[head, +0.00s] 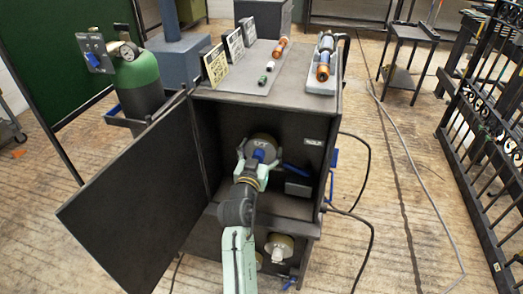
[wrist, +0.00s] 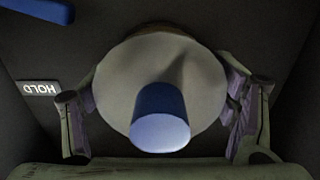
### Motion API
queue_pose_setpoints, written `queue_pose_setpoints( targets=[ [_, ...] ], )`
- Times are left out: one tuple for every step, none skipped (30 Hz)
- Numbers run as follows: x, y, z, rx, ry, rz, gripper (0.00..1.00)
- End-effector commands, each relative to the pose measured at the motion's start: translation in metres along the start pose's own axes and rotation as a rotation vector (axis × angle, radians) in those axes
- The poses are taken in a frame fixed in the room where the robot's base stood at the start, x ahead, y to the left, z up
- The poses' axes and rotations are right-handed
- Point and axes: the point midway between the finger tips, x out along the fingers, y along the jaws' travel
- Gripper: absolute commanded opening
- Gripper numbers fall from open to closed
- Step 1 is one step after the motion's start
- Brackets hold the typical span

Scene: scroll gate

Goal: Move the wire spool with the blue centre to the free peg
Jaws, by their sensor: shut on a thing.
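The wire spool with the blue centre (head: 266,141) is inside the upper bay of a dark cabinet. My gripper (head: 255,163) reaches in and is shut on the spool's rim. In the wrist view the spool (wrist: 115,92) shows its round grey face, with the blue centre (wrist: 160,118) pointing at the camera. One finger of my gripper (wrist: 161,105) is on each side of the rim. A bare blue peg (head: 296,169) is to the right of the spool, near a HOLD label (head: 313,142). What is behind the spool is hidden.
The cabinet door (head: 130,205) stands open at the left. A grey box (head: 297,188) is below the bare peg. The lower bay holds another spool (head: 279,246) with a pale centre, and part of one more. Side walls and a shelf bound the upper bay closely.

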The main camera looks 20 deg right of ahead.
Motion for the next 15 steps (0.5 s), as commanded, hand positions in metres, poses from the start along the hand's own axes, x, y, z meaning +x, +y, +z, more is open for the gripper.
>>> queue_pose_setpoints(
  targets=[
    [-0.0001,0.0001,0.0000,0.000,0.000,0.000,0.38],
    [-0.0001,0.0001,0.0000,0.000,0.000,0.000,0.36],
    [-0.0001,0.0001,0.0000,0.000,0.000,0.000,0.33],
    [-0.0001,0.0001,0.0000,0.000,0.000,0.000,0.31],
    [-0.0002,-0.0002,-0.0044,0.001,0.009,-0.001,0.30],
    [-0.0003,-0.0002,-0.0044,0.001,0.009,-0.001,0.30],
    [-0.0003,-0.0002,-0.0043,0.001,0.009,-0.001,0.30],
    [-0.0003,-0.0002,-0.0043,0.001,0.009,-0.001,0.30],
    [-0.0004,-0.0002,-0.0042,0.001,0.008,-0.001,0.30],
    [-0.0005,-0.0002,-0.0041,0.001,0.008,-0.001,0.30],
    [-0.0007,-0.0003,-0.0041,0.001,0.008,-0.001,0.30],
    [-0.0010,-0.0003,-0.0040,0.001,0.008,-0.001,0.30],
    [-0.0013,-0.0003,-0.0039,0.001,0.008,-0.001,0.30],
    [-0.0016,-0.0003,-0.0039,0.001,0.008,-0.001,0.30],
    [-0.0020,-0.0003,-0.0037,0.001,0.008,-0.001,0.30]
  ],
)
